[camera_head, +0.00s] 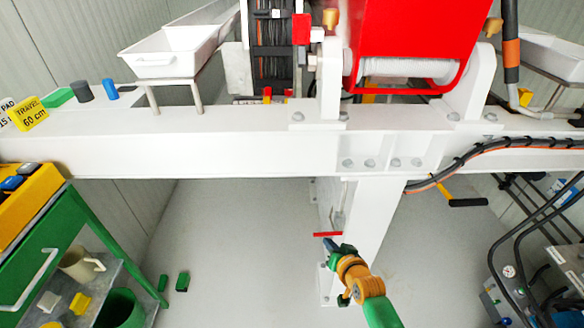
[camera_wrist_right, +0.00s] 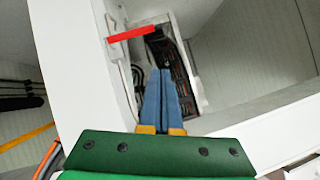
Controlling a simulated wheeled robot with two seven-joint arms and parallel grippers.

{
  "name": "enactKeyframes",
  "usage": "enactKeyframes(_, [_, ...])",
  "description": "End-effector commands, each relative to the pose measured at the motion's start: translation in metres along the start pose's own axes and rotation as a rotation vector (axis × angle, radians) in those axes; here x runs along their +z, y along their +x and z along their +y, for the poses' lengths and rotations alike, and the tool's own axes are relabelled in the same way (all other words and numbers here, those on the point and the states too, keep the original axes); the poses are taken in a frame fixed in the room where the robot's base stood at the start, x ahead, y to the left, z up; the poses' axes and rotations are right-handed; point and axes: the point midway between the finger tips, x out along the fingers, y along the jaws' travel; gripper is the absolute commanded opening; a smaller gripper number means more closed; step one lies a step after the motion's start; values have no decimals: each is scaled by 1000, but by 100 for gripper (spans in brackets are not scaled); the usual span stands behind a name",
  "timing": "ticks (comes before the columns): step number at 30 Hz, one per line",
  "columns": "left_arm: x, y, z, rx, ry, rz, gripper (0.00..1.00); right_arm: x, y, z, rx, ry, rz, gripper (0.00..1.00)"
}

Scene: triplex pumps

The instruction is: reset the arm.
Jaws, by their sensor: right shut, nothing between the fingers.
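My right arm, in green and orange, comes in from the bottom of the head view. Its gripper (camera_head: 334,243) is in front of the white post (camera_head: 367,218), close to a red bar (camera_head: 325,234). In the right wrist view the two blue fingers of the gripper (camera_wrist_right: 161,72) lie together with nothing between them. The red bar (camera_wrist_right: 131,33) is just beyond and left of the fingertips there, apart from them in the picture. Behind the fingers is an open box with dark wiring (camera_wrist_right: 178,65). My left gripper is not in view.
A white beam (camera_head: 230,150) crosses the head view, with a red housing (camera_head: 415,40) above it. A green cart (camera_head: 60,235) stands at the left. Black hoses (camera_head: 515,225) and equipment are at the right. The grey floor (camera_head: 240,250) between is mostly clear.

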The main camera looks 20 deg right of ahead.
Motion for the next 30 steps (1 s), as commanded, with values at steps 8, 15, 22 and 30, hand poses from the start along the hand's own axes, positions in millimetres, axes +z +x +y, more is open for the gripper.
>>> enactKeyframes(8, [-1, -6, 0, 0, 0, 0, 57, 194, -47, 60, 100, -272, -429, 0])
enactKeyframes(15, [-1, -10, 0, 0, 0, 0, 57, 345, -169, 119, 90, -563, -847, 0])
enactKeyframes(22, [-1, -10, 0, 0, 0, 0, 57, 372, -207, 133, 70, -636, -949, 0])
enactKeyframes(30, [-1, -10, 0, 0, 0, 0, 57, 372, -207, 133, 70, -636, -949, 0])
